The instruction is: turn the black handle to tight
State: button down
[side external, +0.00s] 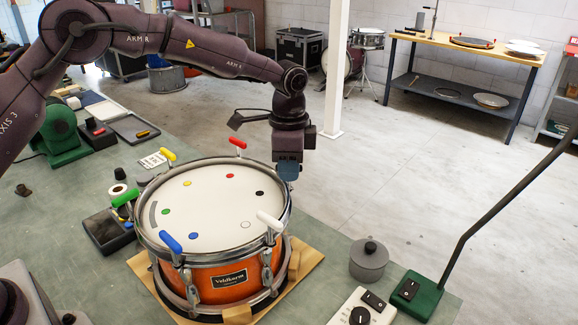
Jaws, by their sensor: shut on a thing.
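An orange drum (210,283) with a white head stands on the bench. Coloured dots lie on the head, among them a black dot (260,193) near the right rim. My gripper (288,174) points down at the rim's right side, beside the black dot. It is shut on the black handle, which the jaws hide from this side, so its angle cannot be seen. Other handles stand around the rim: red (237,143), yellow (167,154), green (124,199), blue (171,242) and white (268,220).
The drum sits on a tan board (309,258). To its right are a grey lidded canister (368,263), a white control box with a dial (362,309) and a green lamp base (417,297) with a slanting rod. Small tools and trays lie at left. The space right of my gripper is clear.

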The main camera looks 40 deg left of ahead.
jog(key=m, duration=1.3)
jog(key=shift+r+m, duration=0.1)
jog(key=shift+m, duration=0.3)
jog(key=m, duration=1.1)
jog(key=c, duration=1.2)
grip_release()
jog(key=shift+o, duration=0.2)
notch_tip(320, 180, up, 13)
